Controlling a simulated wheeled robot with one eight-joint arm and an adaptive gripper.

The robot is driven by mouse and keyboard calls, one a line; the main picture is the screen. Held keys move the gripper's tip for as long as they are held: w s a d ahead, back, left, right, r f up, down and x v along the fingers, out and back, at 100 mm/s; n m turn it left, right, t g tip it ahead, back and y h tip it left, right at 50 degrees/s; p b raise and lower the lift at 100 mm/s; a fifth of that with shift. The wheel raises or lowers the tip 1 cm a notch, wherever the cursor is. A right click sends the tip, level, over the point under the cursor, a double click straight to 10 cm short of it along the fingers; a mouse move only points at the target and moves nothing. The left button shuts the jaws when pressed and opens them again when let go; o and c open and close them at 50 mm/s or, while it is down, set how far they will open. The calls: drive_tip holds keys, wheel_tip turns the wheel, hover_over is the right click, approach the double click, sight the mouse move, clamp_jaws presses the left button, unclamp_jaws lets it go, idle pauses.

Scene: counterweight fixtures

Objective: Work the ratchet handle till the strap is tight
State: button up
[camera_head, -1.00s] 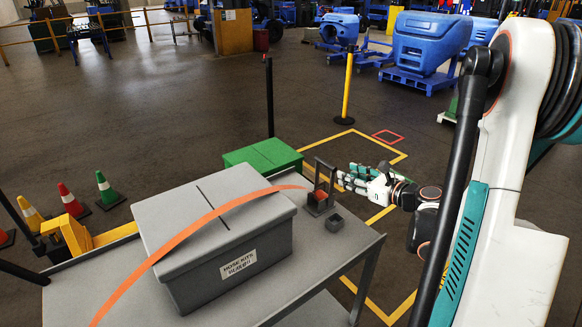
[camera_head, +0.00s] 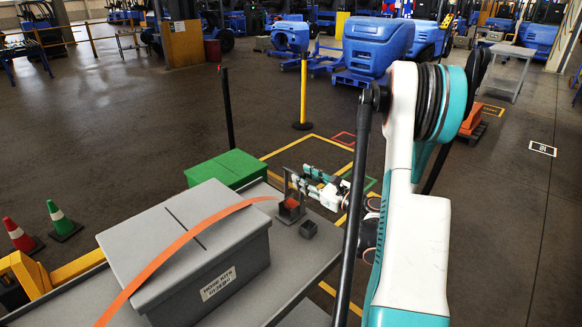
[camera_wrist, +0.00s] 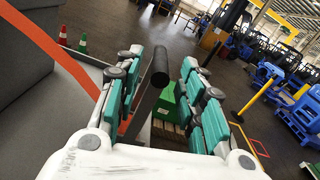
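An orange strap (camera_head: 190,233) arches over a grey lidded box (camera_head: 130,240) and runs to a small ratchet (camera_head: 290,209) at the table's far end. The ratchet has an upright grey frame-like handle (camera_head: 287,182). My gripper (camera_head: 313,183), with teal-padded fingers, is at the handle's right side in the head view. In the wrist view my gripper (camera_wrist: 163,60) is open, and a dark round bar (camera_wrist: 158,68) shows between the spread fingers. A gap shows on the bar's right; I cannot tell whether the left finger touches it. The ratchet's body is hidden in the wrist view.
A green box (camera_head: 228,168) stands behind the table. A black post (camera_head: 228,110) and cones (camera_head: 60,219) stand on the floor beyond.

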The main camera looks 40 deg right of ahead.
sight(286, 168)
drive_tip(key=w, duration=0.4)
drive_tip(key=shift+w+a, duration=0.2)
drive_tip(key=shift+w, duration=0.8)
clamp_jaws()
